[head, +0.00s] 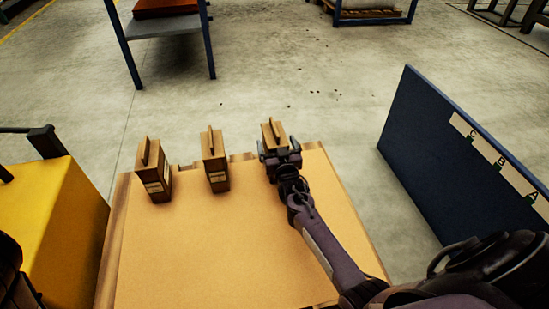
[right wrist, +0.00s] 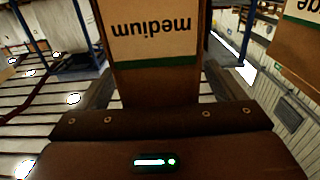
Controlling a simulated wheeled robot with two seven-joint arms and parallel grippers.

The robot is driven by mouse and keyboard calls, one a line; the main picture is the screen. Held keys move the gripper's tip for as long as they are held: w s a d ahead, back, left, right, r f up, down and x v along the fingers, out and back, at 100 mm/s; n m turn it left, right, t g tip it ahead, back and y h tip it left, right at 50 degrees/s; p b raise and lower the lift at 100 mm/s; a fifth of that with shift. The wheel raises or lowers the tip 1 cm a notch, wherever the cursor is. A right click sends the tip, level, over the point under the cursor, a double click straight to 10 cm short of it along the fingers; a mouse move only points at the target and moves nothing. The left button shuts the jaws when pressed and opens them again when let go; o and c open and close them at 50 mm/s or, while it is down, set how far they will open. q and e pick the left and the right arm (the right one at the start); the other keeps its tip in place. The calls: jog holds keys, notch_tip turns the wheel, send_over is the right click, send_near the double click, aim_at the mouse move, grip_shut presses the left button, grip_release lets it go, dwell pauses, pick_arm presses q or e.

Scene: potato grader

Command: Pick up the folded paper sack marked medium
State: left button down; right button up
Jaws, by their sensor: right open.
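Three folded brown paper sacks stand upright in a row near the far edge of the table. The sack marked medium (head: 273,131) is the rightmost one in the head view, partly hidden by my right gripper (head: 279,155). In the right wrist view the medium sack (right wrist: 156,75) fills the centre, its label upside down, with a green stripe. My right gripper is open at this sack, with a dark finger on each side of it. I cannot tell whether the fingers touch it. My left gripper is not in view.
The middle sack (head: 215,163) and left sack (head: 154,175) stand left of my gripper. A neighbouring sack, its label ending in "ge" (right wrist: 297,45), shows in the wrist view. The tan table (head: 215,250) is clear in front. A blue panel (head: 435,150) stands right, a yellow box (head: 50,220) left.

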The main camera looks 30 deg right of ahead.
jog(key=shift+w+d, duration=0.15)
jog(key=shift+w, duration=0.55)
grip_shut()
jog(key=shift+r, duration=0.25)
